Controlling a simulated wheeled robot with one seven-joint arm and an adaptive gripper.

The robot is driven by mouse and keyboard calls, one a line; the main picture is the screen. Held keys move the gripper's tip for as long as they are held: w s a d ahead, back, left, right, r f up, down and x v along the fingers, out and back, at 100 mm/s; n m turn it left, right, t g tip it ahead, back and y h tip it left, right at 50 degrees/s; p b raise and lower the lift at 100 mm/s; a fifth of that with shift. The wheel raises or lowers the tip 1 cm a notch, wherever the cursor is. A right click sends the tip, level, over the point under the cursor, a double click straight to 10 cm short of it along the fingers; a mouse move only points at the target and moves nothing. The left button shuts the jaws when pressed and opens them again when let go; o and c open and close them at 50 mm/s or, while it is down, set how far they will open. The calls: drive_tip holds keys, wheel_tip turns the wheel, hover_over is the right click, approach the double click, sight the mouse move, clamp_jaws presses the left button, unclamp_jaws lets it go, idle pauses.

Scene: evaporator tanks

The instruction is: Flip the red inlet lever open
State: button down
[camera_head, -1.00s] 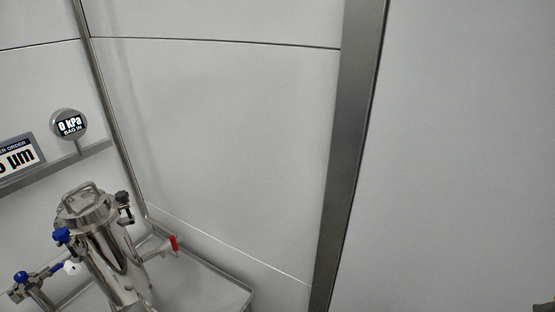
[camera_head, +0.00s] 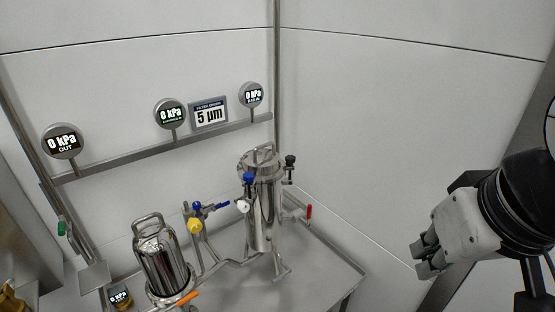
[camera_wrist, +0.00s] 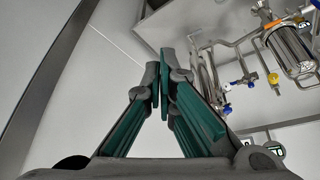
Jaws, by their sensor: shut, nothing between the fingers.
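The red inlet lever (camera_head: 309,212) is a small red handle on the pipe at the right side of the taller steel filter vessel (camera_head: 263,205) in the head view. It stands roughly upright. My gripper (camera_head: 428,268) is at the right of the head view, well apart from the lever, in front of the wall. In the wrist view my gripper (camera_wrist: 158,75) has its green-padded fingers together at the tips with nothing between them. I cannot make out the red lever in the wrist view.
A shorter steel vessel (camera_head: 162,262) with an orange handle (camera_head: 187,298) stands at the front left. A yellow knob (camera_head: 195,225) and a blue valve handle (camera_head: 248,177) sit near the vessels. Gauges (camera_head: 171,113) hang on a wall rail. The tray's right side (camera_head: 335,275) is bare.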

drive_tip(key=shift+a, duration=0.3)
drive_tip(key=shift+f, duration=0.1)
drive_tip(key=w+a+f+g+y+b, duration=0.1)
drive_tip(key=w+a+f+y+b, duration=0.2)
drive_tip(key=w+f+b, duration=0.35)
drive_tip(key=w+a+f+m+g+y+b, duration=0.1)
drive_tip(key=w+a+f+y+b, duration=0.25)
drive_tip(key=w+f, duration=0.55)
drive_tip(key=w+a+f+g+y+b, duration=0.2)
drive_tip(key=w+f+y+b, duration=0.3)
drive_tip(key=w, duration=0.4)
drive_tip(key=w+d+f+m+t+b, duration=0.4)
drive_tip(key=w+d+f+t+b, duration=0.1)
drive_tip(key=w+f, duration=0.5)
drive_tip(key=w+d+f+m+t+b, duration=0.4)
drive_tip(key=w+d+f+t, duration=0.4)
drive_tip(key=w+d+f, duration=0.2)
wheel_tip(320, 180, down, 2)
drive_tip(key=shift+w+f+m+b, duration=0.2)
drive_tip(key=shift+w+m+b, duration=0.2)
drive_tip(key=shift+w+m, duration=0.2)
